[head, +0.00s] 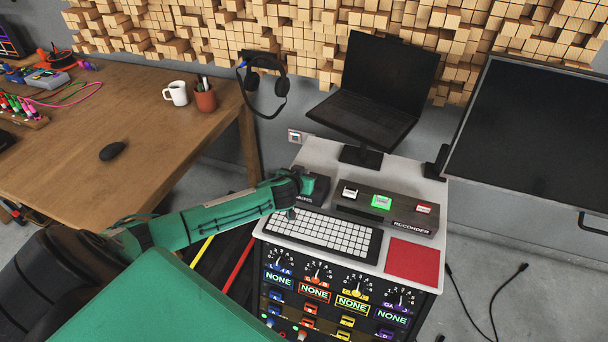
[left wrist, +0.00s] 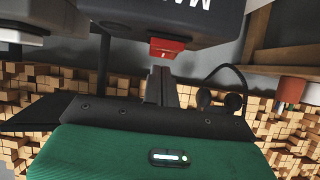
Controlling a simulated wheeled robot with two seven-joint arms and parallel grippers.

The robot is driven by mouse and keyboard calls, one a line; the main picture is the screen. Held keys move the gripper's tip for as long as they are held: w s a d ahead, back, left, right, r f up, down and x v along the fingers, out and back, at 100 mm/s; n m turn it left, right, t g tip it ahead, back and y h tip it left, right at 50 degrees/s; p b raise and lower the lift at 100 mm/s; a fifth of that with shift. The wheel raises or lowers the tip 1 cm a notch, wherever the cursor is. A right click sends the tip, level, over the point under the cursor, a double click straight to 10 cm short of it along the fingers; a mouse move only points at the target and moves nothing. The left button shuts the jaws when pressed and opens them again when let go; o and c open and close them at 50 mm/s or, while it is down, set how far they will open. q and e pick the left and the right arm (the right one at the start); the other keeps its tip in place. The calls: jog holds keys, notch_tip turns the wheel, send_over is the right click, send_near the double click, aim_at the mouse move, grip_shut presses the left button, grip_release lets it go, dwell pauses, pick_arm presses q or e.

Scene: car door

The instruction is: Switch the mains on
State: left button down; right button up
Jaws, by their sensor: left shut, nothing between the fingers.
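The mains box is a small dark box (head: 318,196) at the back left of the white cabinet top, partly hidden behind my left gripper. In the left wrist view the dark box (left wrist: 200,22) appears upside down with part of its lettering, "MA", and a red switch (left wrist: 166,48) on it. My left gripper (head: 300,186) is shut and empty, over the box. In the left wrist view its fingertips (left wrist: 161,72) are right by the red switch; I cannot tell whether they touch. The switch is hidden in the head view. My right gripper is not in view.
A recorder box (head: 360,208) with three buttons, the middle one lit green, stands right of the mains box. A white keyboard (head: 322,234) lies in front. A laptop (head: 375,90) stands behind on a stand. A red pad (head: 412,262) lies at right. Headphones (head: 265,85) hang behind.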

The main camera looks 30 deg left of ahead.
pick_arm(q)
jog(key=shift+w+f, duration=0.15)
jog(key=shift+f, duration=0.35)
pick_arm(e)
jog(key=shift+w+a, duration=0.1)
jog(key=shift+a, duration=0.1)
pick_arm(q)
jog(key=shift+w+r+p, duration=0.1)
jog(key=shift+r+p, duration=0.05)
jog(key=shift+p, duration=0.5)
jog(key=shift+f+g, duration=0.25)
jog(key=shift+g, duration=0.05)
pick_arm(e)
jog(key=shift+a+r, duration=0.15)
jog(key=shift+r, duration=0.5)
pick_arm(q)
jog(key=shift+w+a, duration=0.1)
jog(key=shift+w, duration=0.05)
